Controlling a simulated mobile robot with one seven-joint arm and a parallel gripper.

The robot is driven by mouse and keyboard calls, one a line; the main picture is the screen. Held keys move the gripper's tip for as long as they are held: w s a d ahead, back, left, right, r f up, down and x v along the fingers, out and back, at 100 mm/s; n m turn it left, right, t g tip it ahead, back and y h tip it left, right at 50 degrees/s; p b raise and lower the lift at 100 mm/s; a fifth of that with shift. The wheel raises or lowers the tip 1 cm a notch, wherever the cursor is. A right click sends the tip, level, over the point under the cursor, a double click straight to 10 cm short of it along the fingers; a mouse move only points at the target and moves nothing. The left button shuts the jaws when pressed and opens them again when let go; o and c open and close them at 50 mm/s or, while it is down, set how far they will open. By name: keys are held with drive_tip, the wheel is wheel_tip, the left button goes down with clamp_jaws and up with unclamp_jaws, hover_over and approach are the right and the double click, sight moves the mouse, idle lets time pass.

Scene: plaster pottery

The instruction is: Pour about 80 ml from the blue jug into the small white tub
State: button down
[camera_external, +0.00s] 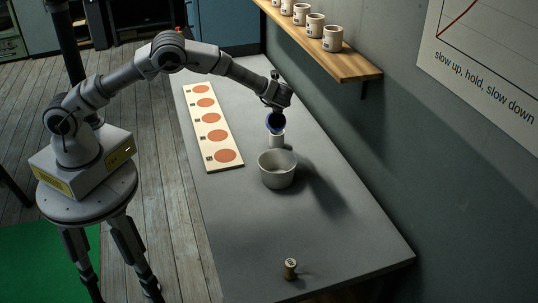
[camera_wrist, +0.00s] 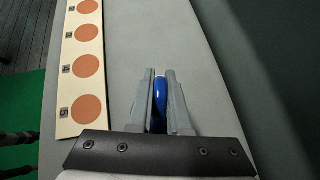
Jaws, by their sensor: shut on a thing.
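My gripper (camera_external: 275,104) is shut on the blue jug (camera_external: 275,122) above the grey table. In the external view the jug's dark round mouth faces the camera, so it looks tilted. In the wrist view a narrow strip of the blue jug (camera_wrist: 159,98) shows between the two fingers of my gripper (camera_wrist: 160,80). A small white tub (camera_external: 277,140) stands just below the jug, partly hidden by it. I cannot tell whether jug and tub touch. No stream is visible, and the contents of both are hidden.
A larger pale bowl (camera_external: 277,172) stands close in front of the tub. A board with orange discs (camera_external: 238,165) lies along the left edge. A small tan cylinder (camera_external: 290,268) stands near the front. A wall shelf (camera_external: 350,69) with cups is above right.

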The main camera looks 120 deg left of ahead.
sight(276, 116)
drive_tip(key=shift+w+d+r+g+y+b, duration=0.15)
drive_tip(key=shift+d+r+g+y+b, duration=0.2)
drive_tip(key=shift+r+y+b, duration=0.45)
drive_tip(key=shift+w+d+r+g+y+b, duration=0.3)
drive_tip(key=shift+d+r+g+y+b, duration=0.3)
drive_tip(key=shift+b, duration=0.7)
idle(0.7)
drive_tip(key=shift+w+d+r+y, duration=0.2)
drive_tip(key=shift+w+r+y, duration=0.1)
drive_tip(key=shift+y, duration=0.2)
drive_tip(key=s+a+h+p, duration=0.1)
drive_tip(key=p, duration=0.1)
drive_tip(key=shift+a+t+h+p, duration=0.25)
drive_tip(key=shift+a+h+p, duration=0.05)
drive_tip(key=shift+a, duration=0.05)
drive_tip(key=f+h, duration=0.1)
drive_tip(key=f+t+p, duration=0.1)
drive_tip(key=a+f+h+p, duration=0.1)
drive_tip(key=shift+s+f+t+h, duration=0.3)
drive_tip(key=shift+s+a+f+h+p, duration=0.2)
drive_tip(key=shift+h+p, duration=0.1)
drive_tip(key=shift+p, duration=0.6)
drive_tip(key=shift+s+a+f+t+h+p, duration=0.1)
drive_tip(key=shift+a+f+t+h+p, duration=0.2)
drive_tip(key=shift+f+t+h+p, duration=0.45)
drive_tip(key=shift+f, duration=0.15)
